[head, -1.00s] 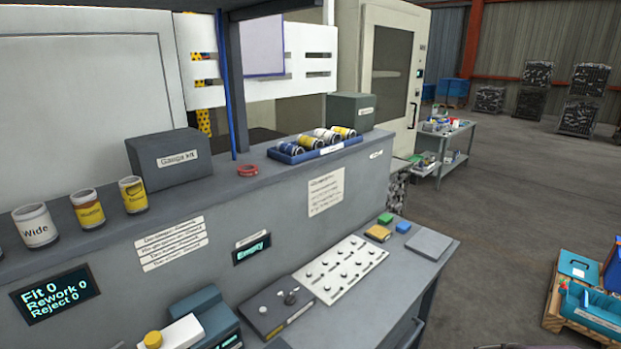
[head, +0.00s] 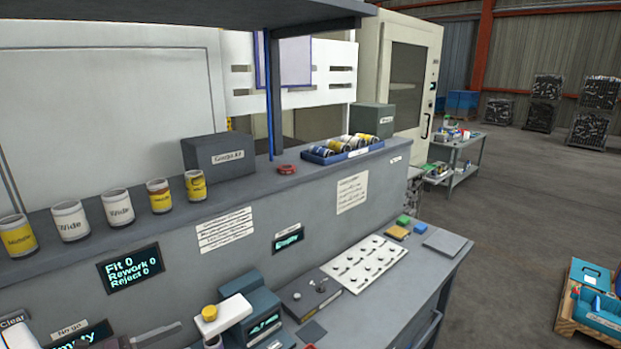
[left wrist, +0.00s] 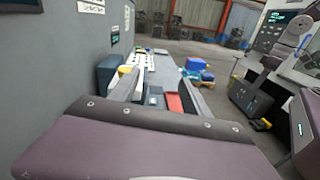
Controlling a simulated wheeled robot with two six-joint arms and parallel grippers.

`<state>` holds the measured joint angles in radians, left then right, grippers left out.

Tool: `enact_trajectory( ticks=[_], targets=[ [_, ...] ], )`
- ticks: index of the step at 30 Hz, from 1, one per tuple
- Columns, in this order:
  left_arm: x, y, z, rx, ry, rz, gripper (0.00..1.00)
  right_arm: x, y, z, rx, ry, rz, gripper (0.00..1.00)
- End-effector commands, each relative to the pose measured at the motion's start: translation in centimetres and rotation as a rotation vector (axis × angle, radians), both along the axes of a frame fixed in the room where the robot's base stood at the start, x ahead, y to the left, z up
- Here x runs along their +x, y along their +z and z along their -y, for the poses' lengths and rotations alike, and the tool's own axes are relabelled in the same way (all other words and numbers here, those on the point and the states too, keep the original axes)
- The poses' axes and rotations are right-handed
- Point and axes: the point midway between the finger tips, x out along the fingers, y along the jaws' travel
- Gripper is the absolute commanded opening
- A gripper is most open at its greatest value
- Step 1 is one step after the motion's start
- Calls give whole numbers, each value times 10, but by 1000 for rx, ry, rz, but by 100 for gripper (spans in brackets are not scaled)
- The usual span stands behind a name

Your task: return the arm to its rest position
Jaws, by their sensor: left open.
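My left gripper (left wrist: 160,83) is open in the left wrist view, its two fingers pointing forward along the grey bench (head: 395,262). Nothing shows held between the fingers. Between and beyond them are a dark device and a red item (left wrist: 174,104) on the bench. In the head view, a grey finger-like part at the bottom left edge may be this gripper; most of the arm is out of the picture. My right gripper shows in neither view.
The shelf holds labelled cans (head: 118,207), a grey box (head: 218,154) and a blue tray of cans (head: 347,150). A teal-grey device (head: 250,310) and a white knob panel (head: 364,264) stand on the bench. Open floor (head: 520,210) lies to the right.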

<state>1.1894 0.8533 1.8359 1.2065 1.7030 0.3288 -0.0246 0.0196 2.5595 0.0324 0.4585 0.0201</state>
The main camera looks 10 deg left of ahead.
Motion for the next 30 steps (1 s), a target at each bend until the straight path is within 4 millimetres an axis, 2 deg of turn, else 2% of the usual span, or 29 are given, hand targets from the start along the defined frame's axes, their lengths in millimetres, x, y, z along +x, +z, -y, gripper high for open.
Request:
enact_trajectory(
  ticks=[4, 8, 9, 11, 12, 15, 18, 21, 23, 25, 27, 30],
  targets=[
    [18, 20, 60, 52, -185, 10, 56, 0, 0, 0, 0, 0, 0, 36],
    [18, 30, 133, 137, -410, -5, 56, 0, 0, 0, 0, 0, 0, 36],
    [12, 30, 161, 182, -501, -14, 56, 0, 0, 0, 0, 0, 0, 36],
    [-4, 26, 204, 278, -656, -26, 56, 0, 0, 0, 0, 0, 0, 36],
    [-21, 21, 230, 357, -767, -28, 56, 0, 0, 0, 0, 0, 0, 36],
    [-69, -1, 273, 590, -1027, -9, 56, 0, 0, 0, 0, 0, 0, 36],
    [-111, -26, 282, 845, -1249, 61, 56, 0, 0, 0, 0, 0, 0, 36],
    [-138, -53, 267, 1143, -1449, 196, 56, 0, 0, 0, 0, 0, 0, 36],
    [-142, -66, 250, 1311, -1534, 290, 56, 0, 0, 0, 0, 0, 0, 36],
    [-137, -78, 229, 1472, -1591, 382, 56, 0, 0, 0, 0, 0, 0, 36],
    [-128, -87, 210, 1594, -1627, 452, 56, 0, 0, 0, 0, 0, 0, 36],
    [-112, -95, 195, 1721, -1660, 553, 56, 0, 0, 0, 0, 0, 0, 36]
  ],
)
